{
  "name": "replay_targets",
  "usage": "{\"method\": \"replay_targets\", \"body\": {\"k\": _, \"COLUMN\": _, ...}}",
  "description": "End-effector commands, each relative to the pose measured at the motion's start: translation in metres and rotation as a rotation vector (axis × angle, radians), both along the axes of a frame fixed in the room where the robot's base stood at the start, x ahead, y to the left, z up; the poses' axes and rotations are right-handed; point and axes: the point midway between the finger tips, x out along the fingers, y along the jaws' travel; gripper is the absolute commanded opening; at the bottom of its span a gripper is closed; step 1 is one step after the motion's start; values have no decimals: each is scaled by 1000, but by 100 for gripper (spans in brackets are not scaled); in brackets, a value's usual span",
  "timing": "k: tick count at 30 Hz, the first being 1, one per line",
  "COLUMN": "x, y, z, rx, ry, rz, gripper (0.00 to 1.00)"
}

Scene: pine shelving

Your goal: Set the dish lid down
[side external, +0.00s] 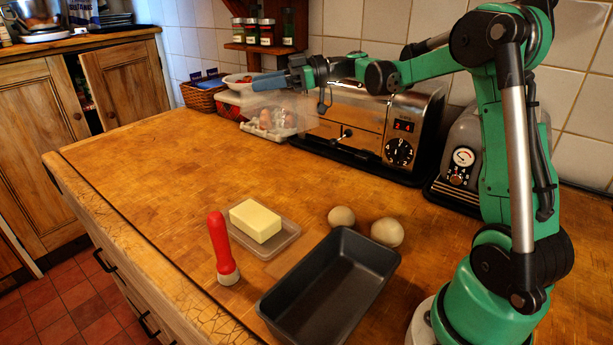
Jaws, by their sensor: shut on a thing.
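My gripper (270,81) is stretched out over the far part of the counter, in front of the tiled wall. Its blue fingers are shut on the dish lid (305,108), a clear, see-through box that shows only faintly. The lid is in front of the toaster's left end and overlaps the egg carton in the picture. I cannot tell whether its lower edge touches anything. The butter dish (289,236) lies uncovered on the counter, with a pale yellow block of butter (255,220) on it.
A dark loaf tin (330,290), two eggs (387,232) and a red-handled tool (221,249) surround the dish. The toaster (368,130), egg carton (268,130) and wicker basket (203,96) line the back. The counter's left and middle (170,170) are clear.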

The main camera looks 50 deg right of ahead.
Motion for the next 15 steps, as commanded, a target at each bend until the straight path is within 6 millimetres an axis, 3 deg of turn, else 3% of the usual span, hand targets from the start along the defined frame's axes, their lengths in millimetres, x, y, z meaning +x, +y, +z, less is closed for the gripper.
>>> {"method": "replay_targets", "body": {"k": 1, "x": -1, "y": -23, "z": 0, "rx": 0, "ry": -1, "rz": -43, "gripper": 0}}
{"method": "replay_targets", "body": {"k": 3, "x": -3, "y": -46, "z": -1, "rx": 1, "ry": -1, "rz": -87, "gripper": 0}}
{"method": "replay_targets", "body": {"k": 6, "x": -7, "y": -70, "z": -2, "rx": 0, "ry": -1, "rz": -130, "gripper": 0}}
{"method": "replay_targets", "body": {"k": 11, "x": -9, "y": -82, "z": -21, "rx": 0, "ry": 0, "rz": -154, "gripper": 0}}
{"method": "replay_targets", "body": {"k": 15, "x": -9, "y": -82, "z": -60, "rx": 0, "ry": 0, "rz": -153, "gripper": 0}}
